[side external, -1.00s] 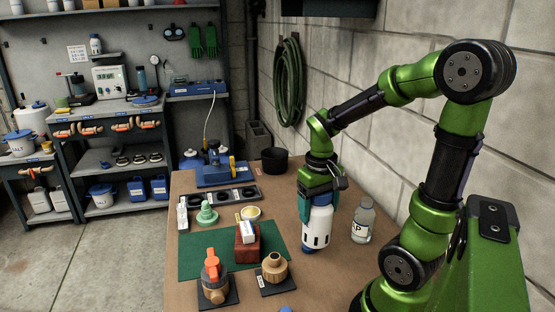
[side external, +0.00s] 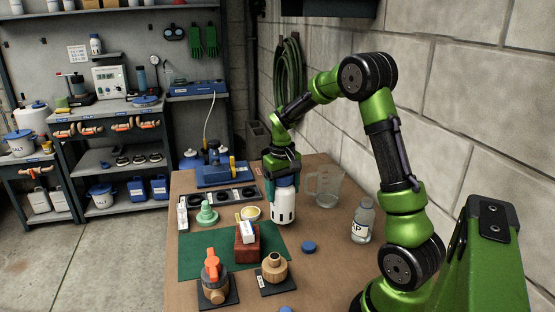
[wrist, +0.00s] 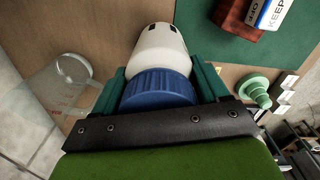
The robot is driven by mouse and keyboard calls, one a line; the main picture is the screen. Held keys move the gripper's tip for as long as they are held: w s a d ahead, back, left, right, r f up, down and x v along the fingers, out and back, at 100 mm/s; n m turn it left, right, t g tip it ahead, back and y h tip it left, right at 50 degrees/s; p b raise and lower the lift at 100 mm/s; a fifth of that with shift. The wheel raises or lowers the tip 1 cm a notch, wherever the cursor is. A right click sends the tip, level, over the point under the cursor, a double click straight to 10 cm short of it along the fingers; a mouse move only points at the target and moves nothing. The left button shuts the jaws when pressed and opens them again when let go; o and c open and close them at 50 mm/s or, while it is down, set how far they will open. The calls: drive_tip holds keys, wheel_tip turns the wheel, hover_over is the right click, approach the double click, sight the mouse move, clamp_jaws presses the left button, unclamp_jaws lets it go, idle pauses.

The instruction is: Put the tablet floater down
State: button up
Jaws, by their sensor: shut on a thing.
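The tablet floater (side external: 284,208) is a white cylinder with dark slots and a blue top. My gripper (side external: 283,182) is shut on it from above and holds it upright near the right edge of the green mat (side external: 200,262). I cannot tell whether its bottom touches the table. In the wrist view the floater's blue ridged top (wrist: 158,88) sits between my dark green fingers (wrist: 160,90), with the white body beyond.
A clear jug (side external: 326,190) stands just right of the floater. A blue cap (side external: 309,247) and a bottle (side external: 362,222) are nearer right. A dark red block (side external: 246,250) with a white box, a green fitting (side external: 207,213) and two valve parts stand left. Bare table lies around the cap.

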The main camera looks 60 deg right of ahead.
drive_tip(key=shift+f, duration=0.85)
drive_tip(key=shift+f, duration=0.55)
drive_tip(key=o, duration=1.2)
drive_tip(key=shift+c, duration=0.2)
drive_tip(key=shift+r, duration=0.15)
